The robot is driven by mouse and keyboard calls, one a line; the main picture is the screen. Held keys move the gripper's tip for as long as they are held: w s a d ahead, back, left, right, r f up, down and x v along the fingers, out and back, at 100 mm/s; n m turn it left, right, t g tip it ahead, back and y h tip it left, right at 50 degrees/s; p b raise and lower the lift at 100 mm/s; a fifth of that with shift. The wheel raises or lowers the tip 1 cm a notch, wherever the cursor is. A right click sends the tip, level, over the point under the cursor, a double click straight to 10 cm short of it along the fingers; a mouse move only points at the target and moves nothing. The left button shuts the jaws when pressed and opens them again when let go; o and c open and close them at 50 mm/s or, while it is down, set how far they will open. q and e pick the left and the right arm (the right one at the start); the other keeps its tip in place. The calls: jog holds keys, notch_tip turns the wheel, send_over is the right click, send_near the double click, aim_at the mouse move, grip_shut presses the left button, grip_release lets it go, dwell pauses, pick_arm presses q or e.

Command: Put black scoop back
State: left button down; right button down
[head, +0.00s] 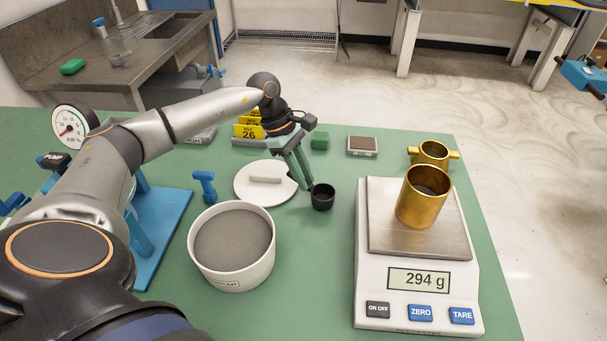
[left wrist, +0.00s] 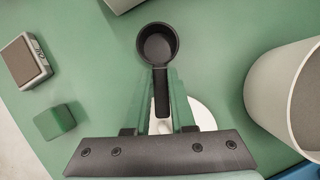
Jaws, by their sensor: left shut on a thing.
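The black scoop (head: 322,197) is at the middle of the green table, just right of the white lid. In the left wrist view the scoop (left wrist: 157,46) has its round cup beyond the fingertips and its handle between the two green fingers. My left gripper (head: 305,184) is shut on the scoop's handle; it also shows in the left wrist view (left wrist: 161,105). The cup looks empty and upright. I cannot tell whether its bottom touches the table. My right gripper is not in view.
A white tub of grey powder (head: 190,245) stands at front left of the scoop, beside the white lid (head: 243,190). A scale (head: 365,270) reading 294 g bears a brass cylinder (head: 423,205). A green block (head: 320,140) lies behind. Table between scoop and scale is clear.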

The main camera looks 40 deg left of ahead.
pick_arm(q)
jog(key=shift+f+b, duration=0.45)
jog(key=shift+f, duration=0.05)
jog(key=c, duration=0.7)
grip_release()
jog(key=shift+r+p, duration=2.3)
jog(key=shift+r, duration=1.3)
jog(key=shift+f, duration=0.1)
